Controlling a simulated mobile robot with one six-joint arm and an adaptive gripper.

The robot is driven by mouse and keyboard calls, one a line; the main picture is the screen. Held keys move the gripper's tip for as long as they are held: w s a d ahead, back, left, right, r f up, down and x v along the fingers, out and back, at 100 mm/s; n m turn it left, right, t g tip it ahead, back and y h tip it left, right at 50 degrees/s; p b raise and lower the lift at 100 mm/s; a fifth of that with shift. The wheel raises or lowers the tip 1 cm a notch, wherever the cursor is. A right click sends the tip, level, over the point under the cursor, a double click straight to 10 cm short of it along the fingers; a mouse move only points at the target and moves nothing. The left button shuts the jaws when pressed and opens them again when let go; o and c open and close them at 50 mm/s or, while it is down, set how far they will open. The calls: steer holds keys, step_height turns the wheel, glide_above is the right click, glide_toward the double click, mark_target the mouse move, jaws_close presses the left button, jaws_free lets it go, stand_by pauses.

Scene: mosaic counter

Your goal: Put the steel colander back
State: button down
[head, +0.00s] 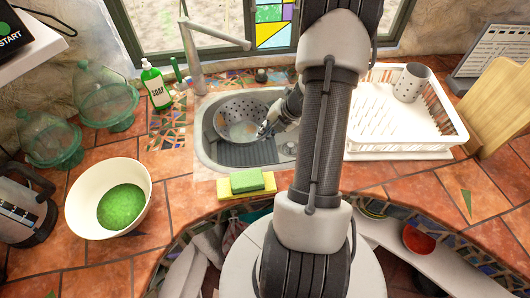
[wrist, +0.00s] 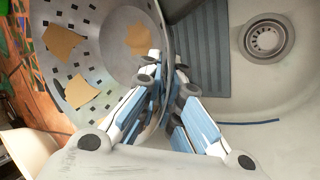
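The steel colander (head: 239,121) is in the sink, at the back left of the basin, its bowl opening up and toward the camera. In the wrist view the colander (wrist: 105,60) fills the upper left, with square holes and several tan patches or scraps inside. My gripper (head: 266,130) is at the colander's right rim. In the wrist view my gripper (wrist: 166,72) has one finger inside the bowl and one outside, closed together on the rim. The colander's underside is hidden, so I cannot tell whether it touches the basin.
The sink (head: 205,150) has a grey ribbed mat (head: 250,154) and a drain (wrist: 265,39). A tall faucet (head: 192,60) stands behind. Sponges (head: 247,181) lie in front. A white dish rack (head: 385,137) with a grey cup (head: 411,83) is right; a white bowl (head: 82,190) is left.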

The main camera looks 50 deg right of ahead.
step_height(320, 180, down, 10)
steer(key=b, duration=0.4)
steer(key=shift+f, duration=0.15)
steer(key=c, duration=2.3)
jaws_free()
steer(key=o, duration=0.5)
steer(key=shift+r, duration=0.25)
steer(key=p+v, duration=0.5)
steer(key=v, duration=0.6)
steer(key=shift+s+r+p, duration=0.25)
steer(key=shift+r+p, duration=0.05)
steer(key=shift+p, duration=0.05)
